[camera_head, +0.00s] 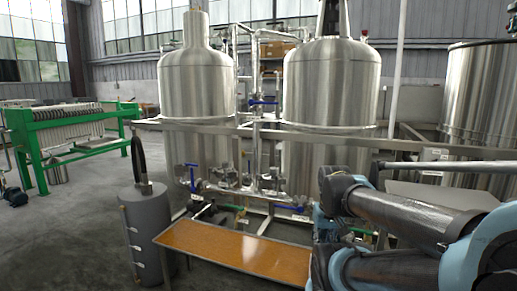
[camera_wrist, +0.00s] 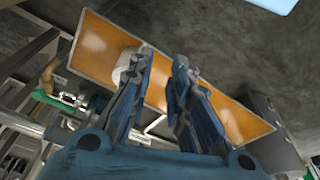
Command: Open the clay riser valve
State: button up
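Several blue valve handles show on the pipework between and below the two steel tanks in the head view: one high up (camera_head: 263,102), one at the lower left (camera_head: 193,180) and one low on the right (camera_head: 290,208). I cannot tell which of them belongs to the clay riser. In the wrist view my gripper (camera_wrist: 164,58) has its two fingers apart with nothing between them. It is above an orange-topped tray (camera_wrist: 222,102). No blue valve handle is clear in the wrist view. In the head view my arm hides the gripper's fingers and part of the right pipework.
The left tank (camera_head: 197,85) and right tank (camera_head: 331,80) stand behind a metal rail (camera_head: 400,143). The orange tray (camera_head: 235,248) and a grey cylinder (camera_head: 148,230) stand in front. A green-framed press (camera_head: 70,122) is at left. Open floor lies at the lower left.

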jog(key=shift+o, duration=0.4)
jog(key=shift+a+r+y, duration=0.15)
jog(key=shift+a+r, duration=0.1)
jog(key=shift+r, duration=0.25)
jog(key=shift+a+r+y, duration=0.15)
jog(key=shift+a+r, duration=0.1)
jog(key=shift+r, duration=0.25)
jog(key=n+t+y, duration=0.4)
jog(key=n+y, duration=0.8)
jog(key=y, duration=0.4)
send_near(263, 103)
jog(key=x, duration=1)
jog(key=shift+w, duration=0.45)
jog(key=shift+d, duration=0.1)
grip_shut()
